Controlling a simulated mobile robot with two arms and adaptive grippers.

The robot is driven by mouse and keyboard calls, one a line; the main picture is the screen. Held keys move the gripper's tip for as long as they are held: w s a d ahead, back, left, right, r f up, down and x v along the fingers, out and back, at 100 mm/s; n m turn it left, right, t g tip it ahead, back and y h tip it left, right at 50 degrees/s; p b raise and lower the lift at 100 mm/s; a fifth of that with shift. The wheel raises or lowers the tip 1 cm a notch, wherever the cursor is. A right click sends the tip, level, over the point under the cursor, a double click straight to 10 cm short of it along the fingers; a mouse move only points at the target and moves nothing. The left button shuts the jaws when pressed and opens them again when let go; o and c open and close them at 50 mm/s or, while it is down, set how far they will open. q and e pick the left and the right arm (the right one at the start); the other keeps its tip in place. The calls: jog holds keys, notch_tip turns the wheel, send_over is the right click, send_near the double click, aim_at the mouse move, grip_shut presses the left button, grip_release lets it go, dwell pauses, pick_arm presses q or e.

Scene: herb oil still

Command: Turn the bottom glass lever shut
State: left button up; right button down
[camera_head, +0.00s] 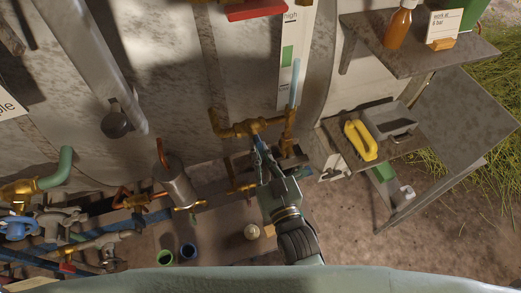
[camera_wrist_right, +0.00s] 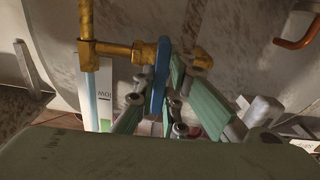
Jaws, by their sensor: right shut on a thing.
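The sight glass (camera_head: 295,82) is a pale blue tube in front of a white level card marked "high". Its bottom end meets a brass fitting (camera_head: 240,129). In the right wrist view the glass (camera_wrist_right: 91,98) hangs from the brass pipe (camera_wrist_right: 112,50). The blue bottom lever (camera_wrist_right: 158,72) sits at the brass valve, between the fingers of my right gripper (camera_wrist_right: 156,95). In the head view my right gripper (camera_head: 261,152) is shut on the lever, just below the fitting, and its fingers hide most of the lever. My left gripper is not in view.
A metal canister (camera_head: 178,187) and brass pipework stand to the left. A blue valve handle (camera_head: 22,227) is at the far left. On the right are shelves with an amber bottle (camera_head: 399,24) and a yellow-handled thing (camera_head: 360,140). Two small cups (camera_head: 188,252) stand below.

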jog(key=shift+m, duration=0.6)
jog(key=c, duration=1.8)
grip_release()
jog(key=v, duration=1.2)
